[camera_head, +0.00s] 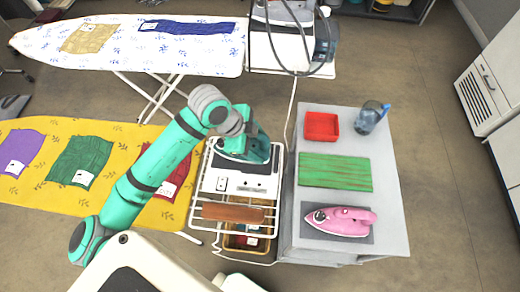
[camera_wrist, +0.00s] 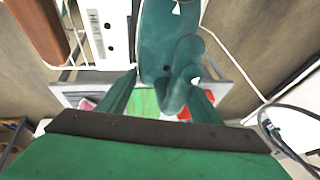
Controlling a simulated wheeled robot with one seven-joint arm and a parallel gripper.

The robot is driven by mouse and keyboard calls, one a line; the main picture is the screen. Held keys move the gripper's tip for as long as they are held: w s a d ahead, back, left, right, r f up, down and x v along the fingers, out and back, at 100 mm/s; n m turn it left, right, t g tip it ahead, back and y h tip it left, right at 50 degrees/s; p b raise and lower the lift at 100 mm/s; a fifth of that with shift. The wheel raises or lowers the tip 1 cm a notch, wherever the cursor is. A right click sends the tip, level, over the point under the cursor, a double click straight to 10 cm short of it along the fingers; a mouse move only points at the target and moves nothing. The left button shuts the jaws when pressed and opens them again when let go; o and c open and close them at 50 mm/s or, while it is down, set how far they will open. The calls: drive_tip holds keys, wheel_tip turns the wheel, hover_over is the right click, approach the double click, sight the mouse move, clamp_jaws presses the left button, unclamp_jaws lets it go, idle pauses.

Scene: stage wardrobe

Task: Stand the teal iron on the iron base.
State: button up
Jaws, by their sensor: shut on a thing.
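The teal iron (camera_head: 256,150) is in my gripper at the rear part of a white wire rack on the yellow ironing board's right end. In the wrist view the iron (camera_wrist: 157,35) shows between the fingers of my gripper (camera_wrist: 163,97), which is shut on its handle. The arm hides part of the iron, and I cannot tell whether the iron touches the base.
A brown bar (camera_head: 233,214) lies across the rack's front. Another ironing board (camera_head: 120,45) stands behind.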

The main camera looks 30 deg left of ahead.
sight(258, 150)
drive_tip(key=shift+w+d+f, duration=0.25)
drive_tip(key=shift+d+f, duration=0.05)
drive_tip(key=shift+f, duration=0.05)
wheel_tip(258, 150, down, 3)
drive_tip(key=shift+w+f, duration=0.1)
drive_tip(key=shift+f, duration=0.1)
drive_tip(key=o, duration=1.5)
drive_tip(key=shift+o, duration=0.2)
drive_tip(key=shift+a, duration=0.1)
drive_tip(key=v, duration=1.2)
